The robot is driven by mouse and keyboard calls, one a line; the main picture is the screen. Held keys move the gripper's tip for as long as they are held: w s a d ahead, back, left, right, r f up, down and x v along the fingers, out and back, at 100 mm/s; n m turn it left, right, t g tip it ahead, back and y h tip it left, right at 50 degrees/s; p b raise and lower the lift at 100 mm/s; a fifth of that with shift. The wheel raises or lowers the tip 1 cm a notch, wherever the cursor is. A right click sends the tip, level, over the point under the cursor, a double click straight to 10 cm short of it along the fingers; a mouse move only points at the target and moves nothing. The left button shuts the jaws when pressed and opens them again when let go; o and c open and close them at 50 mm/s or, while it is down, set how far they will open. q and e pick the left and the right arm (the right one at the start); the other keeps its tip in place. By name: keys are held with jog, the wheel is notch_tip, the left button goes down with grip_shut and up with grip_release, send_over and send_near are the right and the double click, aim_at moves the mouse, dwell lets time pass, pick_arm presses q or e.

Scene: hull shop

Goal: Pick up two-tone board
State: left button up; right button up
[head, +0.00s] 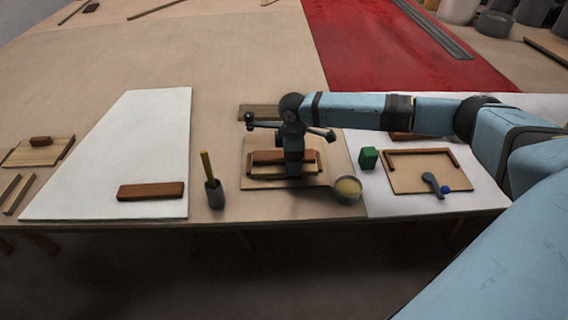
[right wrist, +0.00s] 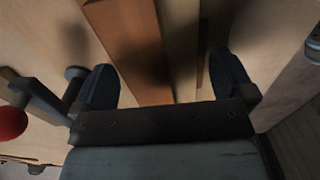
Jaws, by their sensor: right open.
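A board with a reddish-brown strip (head: 262,157) and paler wood beside it lies on a light wooden base (head: 318,178) at the middle of the bench; it looks like the two-tone board. My right gripper (head: 294,172) points down over it and hides its middle. In the right wrist view, my right gripper (right wrist: 164,88) is open, with its dark fingers apart. The reddish-brown wood (right wrist: 137,45) and paler wood (right wrist: 180,50) show between and beyond them. I cannot tell how far above the board the fingertips are. My left gripper is not in view.
A dark cup with a stick (head: 215,195) stands left of the base, and a round tin (head: 347,189) stands close at its right. A green block (head: 368,158) and a framed panel (head: 415,175) are further right. A brown block (head: 151,190) lies on a white sheet (head: 130,140).

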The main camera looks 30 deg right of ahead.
jog(key=shift+f, duration=0.4)
jog(key=c, duration=0.9)
jog(key=shift+r, duration=0.1)
jog(key=shift+c, duration=0.2)
